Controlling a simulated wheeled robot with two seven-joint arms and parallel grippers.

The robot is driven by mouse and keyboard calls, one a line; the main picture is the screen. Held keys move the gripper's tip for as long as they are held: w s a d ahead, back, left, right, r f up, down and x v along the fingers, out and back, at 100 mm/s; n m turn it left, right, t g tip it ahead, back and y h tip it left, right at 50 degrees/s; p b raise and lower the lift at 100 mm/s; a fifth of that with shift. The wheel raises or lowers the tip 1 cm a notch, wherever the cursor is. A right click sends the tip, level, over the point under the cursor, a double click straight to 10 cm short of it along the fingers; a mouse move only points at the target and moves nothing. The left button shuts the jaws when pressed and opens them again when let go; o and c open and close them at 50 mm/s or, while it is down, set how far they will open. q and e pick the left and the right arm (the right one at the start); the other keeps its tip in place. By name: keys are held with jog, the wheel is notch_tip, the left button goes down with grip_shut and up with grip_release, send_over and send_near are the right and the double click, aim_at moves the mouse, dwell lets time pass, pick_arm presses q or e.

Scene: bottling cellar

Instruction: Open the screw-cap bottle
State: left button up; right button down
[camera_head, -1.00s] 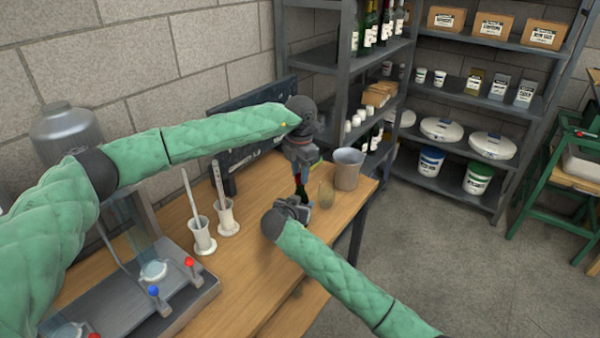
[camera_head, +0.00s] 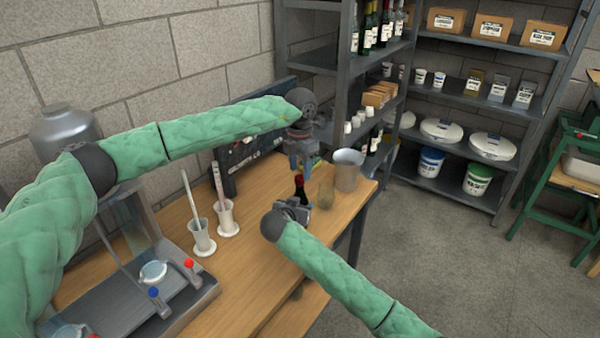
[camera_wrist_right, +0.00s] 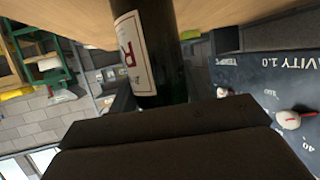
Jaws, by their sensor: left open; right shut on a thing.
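The bottle (camera_head: 299,190) stands upright near the table's right end, dark with a red top. My right gripper (camera_head: 294,209) is shut around its lower part. In the right wrist view the bottle (camera_wrist_right: 167,60) is dark green glass with a white label bearing a red letter, and the dark gripper body covers the foreground. My left gripper (camera_head: 302,164) points down above the bottle top, open and apart from it. The red top is too small to tell cap from neck covering.
A glass (camera_head: 326,197) and a grey metal jug (camera_head: 347,170) stand close right of the bottle. The table (camera_head: 245,275) is clear in front. Shelves (camera_head: 440,150) stand behind.

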pick_arm(q)
notch_tip(320, 180, up, 2)
jog(key=shift+r, duration=0.15)
jog(key=shift+c, duration=0.3)
notch_tip(320, 180, up, 9)
jog(key=w+t+y, duration=0.1)
jog(key=w+t, duration=0.1)
jog(key=m+g, duration=0.2)
jog(key=m, duration=0.5)
send_over(300, 177)
jog(key=a, duration=0.1)
notch_tip(300, 177, down, 6)
jog(key=shift+w+a+r, duration=0.1)
jog(key=shift+a+r, duration=0.05)
jog(key=shift+d+m+h, duration=0.4)
jog(key=shift+d+m, duration=0.1)
jog(key=shift+m, duration=0.5)
jog(key=shift+d+m, duration=0.15)
jog(key=shift+m, duration=0.45)
jog(key=shift+f, duration=4)
